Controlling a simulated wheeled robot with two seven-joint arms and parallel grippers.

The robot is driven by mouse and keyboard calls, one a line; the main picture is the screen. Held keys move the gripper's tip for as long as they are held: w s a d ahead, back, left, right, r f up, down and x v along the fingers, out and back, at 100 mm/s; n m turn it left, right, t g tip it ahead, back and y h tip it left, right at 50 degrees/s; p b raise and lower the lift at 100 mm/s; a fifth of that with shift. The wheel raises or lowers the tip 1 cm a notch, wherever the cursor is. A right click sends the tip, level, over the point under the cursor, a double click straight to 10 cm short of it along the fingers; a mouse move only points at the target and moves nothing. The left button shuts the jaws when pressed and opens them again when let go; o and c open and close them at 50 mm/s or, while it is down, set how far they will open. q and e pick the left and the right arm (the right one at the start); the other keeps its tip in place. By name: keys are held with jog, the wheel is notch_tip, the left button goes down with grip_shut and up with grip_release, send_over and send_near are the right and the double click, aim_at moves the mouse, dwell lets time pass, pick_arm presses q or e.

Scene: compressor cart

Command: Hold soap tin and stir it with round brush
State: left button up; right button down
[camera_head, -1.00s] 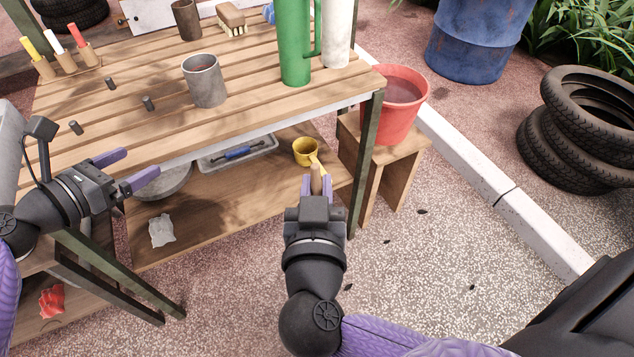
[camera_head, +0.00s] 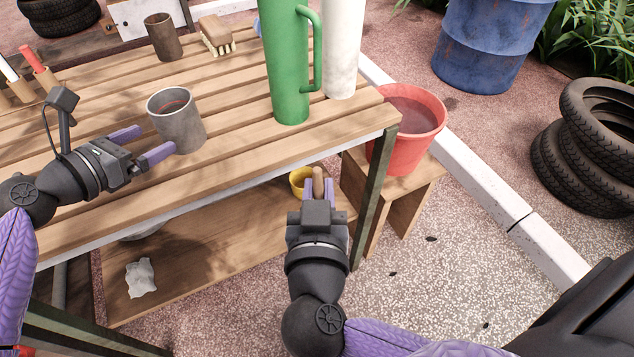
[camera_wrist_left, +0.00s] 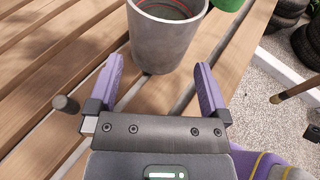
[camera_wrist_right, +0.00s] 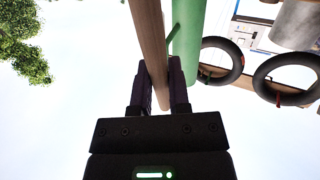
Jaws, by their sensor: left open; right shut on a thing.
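The soap tin, a grey metal can (camera_head: 178,128), stands upright on the slatted table; something dark with a reddish ring shows inside. My left gripper (camera_head: 152,141) is open, its purple fingers level with the tabletop and pointing at the tin. In the left wrist view the tin (camera_wrist_left: 162,40) stands just ahead of and between the fingertips. My right gripper (camera_head: 318,190) is shut on the round brush's wooden handle (camera_head: 318,178), in front of the table's edge. The handle (camera_wrist_right: 149,40) also shows in the right wrist view; the bristles are not clearly visible.
A green flask (camera_head: 286,70) and a white cylinder (camera_head: 340,50) stand right of the tin. A brown cup (camera_head: 163,37) and scrub brush (camera_head: 216,35) are behind. A red bucket (camera_head: 408,140) sits on a stool. A yellow cup (camera_head: 298,181) is partly hidden behind my right gripper.

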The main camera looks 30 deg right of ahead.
aim_at(163, 135)
pick_arm(q)
jog(key=b+x, duration=0.1)
jog(key=x, duration=0.5)
jog(key=shift+a+f+b, duration=0.1)
jog(key=shift+b, duration=0.2)
pick_arm(e)
notch_tip(163, 135, down, 3)
jog(key=shift+f, duration=0.15)
pick_arm(q)
jog(key=c, duration=0.5)
jog(key=shift+c, duration=0.2)
pick_arm(e)
jog(key=w+a+r+m+g+h, duration=0.1)
jog(key=w+r+m+g+h, duration=0.15)
jog(key=w+r, duration=0.4)
jog(key=w+a+r+m+g+h, duration=0.1)
jog(key=w+r+m+g+h, duration=0.15)
jog(key=r, duration=0.75)
jog(key=w+a+r+n+t+y, duration=0.1)
jog(key=w+a+r+t+y, duration=0.15)
jog(key=w+a+r, duration=0.4)
jog(key=w+a+r+n+t+y, duration=0.2)
jog(key=w+r+t, duration=0.15)
jog(key=w, duration=0.55)
notch_tip(163, 135, down, 10)
jog(key=shift+d+g, duration=0.2)
jog(key=shift+g, duration=0.2)
